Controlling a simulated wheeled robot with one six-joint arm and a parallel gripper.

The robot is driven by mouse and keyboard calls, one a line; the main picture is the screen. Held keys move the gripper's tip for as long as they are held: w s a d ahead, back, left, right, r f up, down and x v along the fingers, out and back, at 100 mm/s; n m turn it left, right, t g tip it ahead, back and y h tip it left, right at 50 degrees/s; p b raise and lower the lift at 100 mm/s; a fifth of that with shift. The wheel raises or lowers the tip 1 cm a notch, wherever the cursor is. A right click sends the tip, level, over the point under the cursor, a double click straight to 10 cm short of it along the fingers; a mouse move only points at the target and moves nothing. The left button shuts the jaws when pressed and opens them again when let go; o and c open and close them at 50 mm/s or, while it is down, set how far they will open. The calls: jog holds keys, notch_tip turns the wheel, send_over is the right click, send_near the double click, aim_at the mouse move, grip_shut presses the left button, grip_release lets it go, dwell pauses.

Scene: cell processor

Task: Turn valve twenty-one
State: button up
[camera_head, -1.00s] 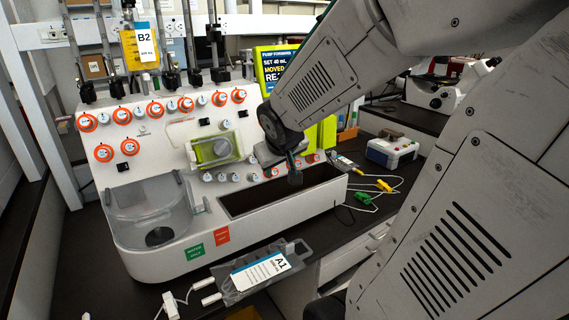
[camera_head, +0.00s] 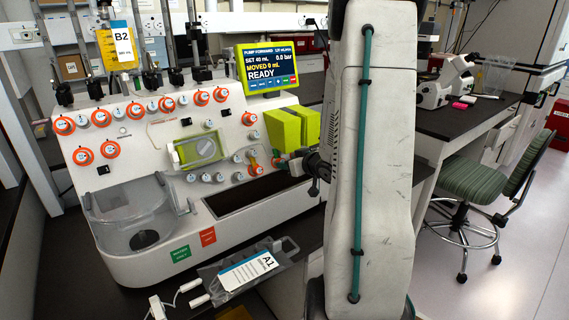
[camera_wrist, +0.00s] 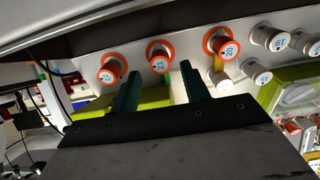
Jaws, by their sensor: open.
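In the wrist view three orange-ringed valves stand in a row on the white panel. The right one reads 20 (camera_wrist: 222,42). The middle one (camera_wrist: 160,54) looks like valve twenty-one, though its label is small. Another orange valve (camera_wrist: 113,67) is to its left. My gripper (camera_wrist: 160,84) is open and empty, with its two dark green fingers on either side of the middle valve's line, tips just short of or beside it; contact cannot be told. In the head view my gripper (camera_head: 284,164) is at the panel's lower right, and my arm hides part of that area.
Yellow-green blocks (camera_head: 283,129) sit just above my gripper. A screen (camera_head: 267,68) reads READY. Below the valves is a dark trough (camera_head: 245,195). A green chair (camera_head: 487,190) stands at right.

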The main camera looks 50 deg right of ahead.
jog(key=shift+x, duration=1.55)
jog(key=c, duration=1)
jog(key=shift+n, duration=2.3)
jog(key=o, duration=1)
jog(key=v, duration=0.8)
